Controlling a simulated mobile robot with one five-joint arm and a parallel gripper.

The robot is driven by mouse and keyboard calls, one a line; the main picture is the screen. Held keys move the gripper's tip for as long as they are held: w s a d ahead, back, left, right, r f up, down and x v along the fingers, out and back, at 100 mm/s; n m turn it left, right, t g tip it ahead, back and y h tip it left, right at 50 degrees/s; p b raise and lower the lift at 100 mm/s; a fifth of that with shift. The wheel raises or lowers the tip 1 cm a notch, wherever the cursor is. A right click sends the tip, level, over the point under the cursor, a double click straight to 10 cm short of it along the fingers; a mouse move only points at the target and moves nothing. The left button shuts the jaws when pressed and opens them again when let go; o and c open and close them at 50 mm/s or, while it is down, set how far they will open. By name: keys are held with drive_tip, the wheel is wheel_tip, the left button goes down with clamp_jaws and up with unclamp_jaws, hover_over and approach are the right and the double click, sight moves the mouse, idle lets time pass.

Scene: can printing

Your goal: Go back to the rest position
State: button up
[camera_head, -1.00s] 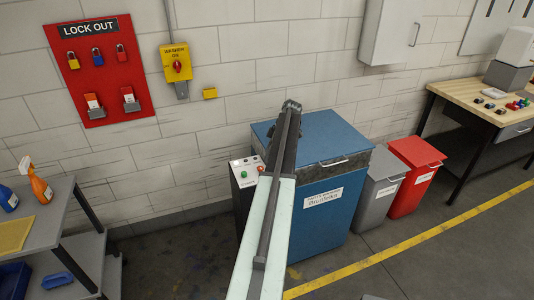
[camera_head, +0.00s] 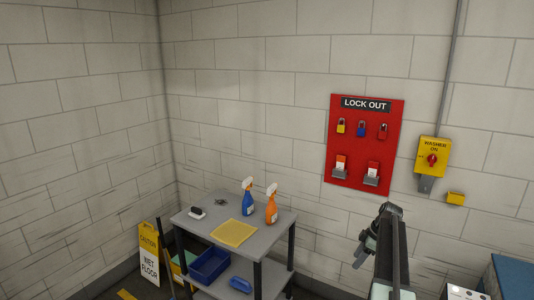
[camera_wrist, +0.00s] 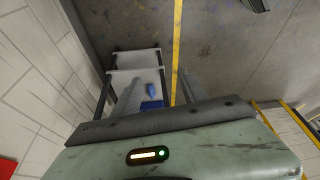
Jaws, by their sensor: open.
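My arm rises at the lower right of the head view, its upper joint (camera_head: 390,210) in front of the wall below the red lockout board. My gripper (camera_wrist: 158,76) shows in the wrist view as two grey fingers set apart, open with nothing between them. Beyond the fingers, at a distance, is the grey shelf cart. In the head view the fingers cannot be made out clearly.
The grey cart (camera_head: 200,225) stands in the corner with a blue spray bottle (camera_head: 248,198), an orange spray bottle (camera_head: 271,207) and a yellow cloth (camera_head: 233,233). A wet floor sign (camera_head: 149,254) is left of it. The lockout board (camera_head: 366,140) and yellow washer switch (camera_head: 432,157) are on the wall.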

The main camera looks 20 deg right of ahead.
drive_tip(key=w+a+n+g, duration=0.1)
drive_tip(key=w+a+g, duration=0.15)
drive_tip(key=a, duration=3.35)
drive_tip(key=s+a+f+h, duration=0.1)
drive_tip(key=s+a, duration=0.3)
drive_tip(key=a, duration=0.6)
drive_tip(key=s+a+m+h, duration=0.1)
drive_tip(key=s+m+h, duration=0.1)
drive_tip(key=s+m, duration=0.5)
drive_tip(key=m, duration=0.3)
drive_tip(key=shift+s+a+f+m, duration=0.2)
drive_tip(key=shift+s+m, duration=0.1)
drive_tip(key=shift+m, duration=0.1)
drive_tip(key=c, duration=0.3)
drive_tip(key=shift+d, duration=0.1)
